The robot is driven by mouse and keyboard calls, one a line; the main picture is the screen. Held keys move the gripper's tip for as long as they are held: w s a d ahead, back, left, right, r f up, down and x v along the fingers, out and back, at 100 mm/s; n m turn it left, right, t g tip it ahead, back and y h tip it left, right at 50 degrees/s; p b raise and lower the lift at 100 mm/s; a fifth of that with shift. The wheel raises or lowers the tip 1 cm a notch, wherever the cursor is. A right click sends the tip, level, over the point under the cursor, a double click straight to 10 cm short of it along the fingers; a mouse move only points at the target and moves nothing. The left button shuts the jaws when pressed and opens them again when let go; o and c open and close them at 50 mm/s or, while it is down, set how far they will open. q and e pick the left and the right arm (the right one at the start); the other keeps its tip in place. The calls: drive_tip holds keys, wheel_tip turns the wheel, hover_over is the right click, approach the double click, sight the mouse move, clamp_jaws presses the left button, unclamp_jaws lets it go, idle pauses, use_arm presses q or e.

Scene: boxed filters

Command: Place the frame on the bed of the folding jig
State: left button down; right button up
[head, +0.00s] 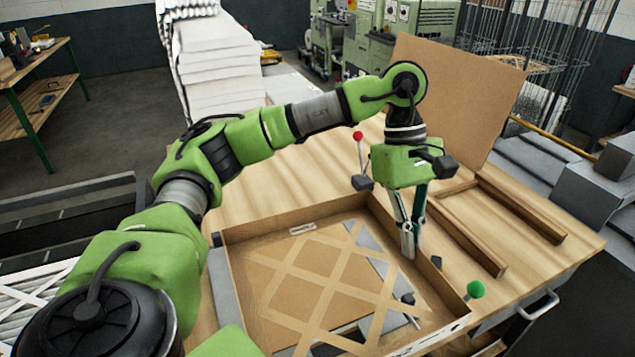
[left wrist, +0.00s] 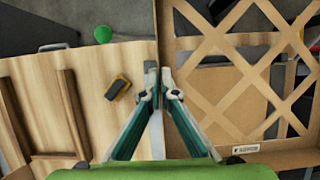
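The frame (head: 280,232) is an open brown cardboard tray with upright walls and a lattice of tan strips across it. It lies over the front of the wooden table, and its lattice also shows in the left wrist view (left wrist: 238,41). Grey and dark parts, probably of the folding jig (head: 368,240), show through the lattice. Whether the frame rests on the bed or hangs just above it I cannot tell. My left gripper (head: 409,245) points down at the frame's right wall. In the left wrist view its fingertips (left wrist: 160,92) close on that wall. My right gripper is out of view.
A red-knobbed lever (head: 358,136) stands behind the frame and a green knob (head: 475,289) at its right front. Two wooden rails (head: 522,207) lie on the right of the table, before an upright brown board (head: 455,100). A small yellow-black block (left wrist: 118,88) sits beside the frame.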

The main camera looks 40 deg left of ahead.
sight(381, 225)
use_arm(q)
drive_tip(key=w+a+f, duration=0.1)
drive_tip(key=a, duration=0.1)
drive_tip(key=w+a+f, duration=0.1)
drive_tip(key=a, duration=0.2)
drive_tip(key=w+a+f, duration=0.1)
drive_tip(key=a, duration=0.1)
drive_tip(key=shift+a+f+b, duration=0.3)
drive_tip(key=shift+a+b, duration=0.05)
drive_tip(key=shift+b, duration=0.05)
drive_tip(key=a+f, duration=0.1)
drive_tip(key=w+a+f+b, duration=0.1)
drive_tip(key=f, duration=0.1)
drive_tip(key=a+f+b, duration=0.1)
drive_tip(key=a+f, duration=0.1)
drive_tip(key=shift+w, duration=0.4)
drive_tip(key=shift+w+a+f+b, duration=0.15)
drive_tip(key=shift+a+f+b, duration=0.2)
drive_tip(key=shift+b, duration=0.05)
drive_tip(key=f, duration=0.1)
drive_tip(key=f+b, duration=0.2)
drive_tip(key=shift+w+a+f, duration=0.1)
drive_tip(key=shift+a+f, duration=0.15)
drive_tip(key=shift+f, duration=0.15)
drive_tip(key=shift+r, duration=0.1)
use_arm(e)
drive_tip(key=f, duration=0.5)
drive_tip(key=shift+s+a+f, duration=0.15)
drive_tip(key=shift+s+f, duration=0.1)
